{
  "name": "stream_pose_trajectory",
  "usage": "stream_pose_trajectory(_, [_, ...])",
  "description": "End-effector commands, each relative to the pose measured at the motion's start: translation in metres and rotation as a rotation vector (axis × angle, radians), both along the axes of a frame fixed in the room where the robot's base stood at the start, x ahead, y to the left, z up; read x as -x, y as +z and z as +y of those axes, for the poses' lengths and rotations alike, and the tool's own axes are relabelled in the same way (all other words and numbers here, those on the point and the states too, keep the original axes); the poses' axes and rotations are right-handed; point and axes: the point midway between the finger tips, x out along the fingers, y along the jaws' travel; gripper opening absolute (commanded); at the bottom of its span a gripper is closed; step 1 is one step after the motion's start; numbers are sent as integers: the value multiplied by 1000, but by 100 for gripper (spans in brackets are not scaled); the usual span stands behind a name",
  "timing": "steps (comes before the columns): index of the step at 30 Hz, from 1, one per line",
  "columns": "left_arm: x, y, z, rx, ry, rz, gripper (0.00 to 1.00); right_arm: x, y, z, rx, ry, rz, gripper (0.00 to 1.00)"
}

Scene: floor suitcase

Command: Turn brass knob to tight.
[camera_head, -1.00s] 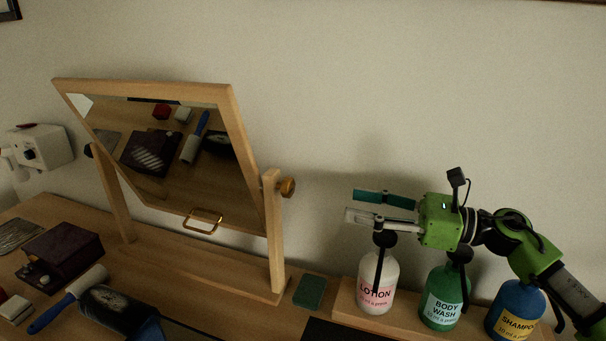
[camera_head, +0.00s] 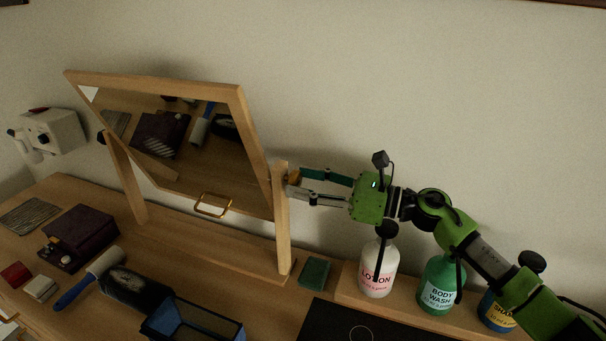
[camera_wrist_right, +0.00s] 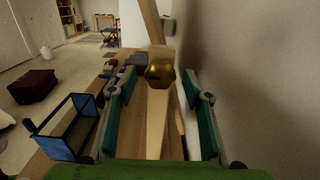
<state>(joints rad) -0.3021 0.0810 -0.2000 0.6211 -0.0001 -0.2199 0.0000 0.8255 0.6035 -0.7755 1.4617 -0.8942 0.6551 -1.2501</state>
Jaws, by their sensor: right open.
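The brass knob (camera_head: 293,177) is on the outer side of the right wooden post (camera_head: 283,225) of the tilting mirror (camera_head: 170,140). In the right wrist view the round knob (camera_wrist_right: 160,72) appears centred between my fingertips. My right gripper (camera_head: 298,183) is open at the knob, coming from the right with one finger above and one below in the head view. In the right wrist view its teal finger pads (camera_wrist_right: 160,82) stand apart on either side. I cannot tell whether they touch the knob. The fingers partly hide it in the head view. My left gripper is not in view.
Lotion (camera_head: 378,270), body wash (camera_head: 438,285) and shampoo (camera_head: 497,308) bottles stand below my right arm. A green sponge (camera_head: 315,272) lies by the post. A lint roller (camera_head: 90,277), dark box (camera_head: 78,238) and blue-edged tray (camera_head: 190,322) are left on the tabletop.

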Motion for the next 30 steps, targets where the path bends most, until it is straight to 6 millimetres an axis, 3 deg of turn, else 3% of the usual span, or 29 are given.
stream_pose_trajectory(11, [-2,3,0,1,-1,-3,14,-3,-1,7,1,-1,-1,45])
stream_pose_trajectory(16, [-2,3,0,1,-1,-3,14,-3,-1,6,1,-1,-1,7])
stream_pose_trajectory(30, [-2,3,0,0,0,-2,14,-3,0,6,-27,-1,66,7])
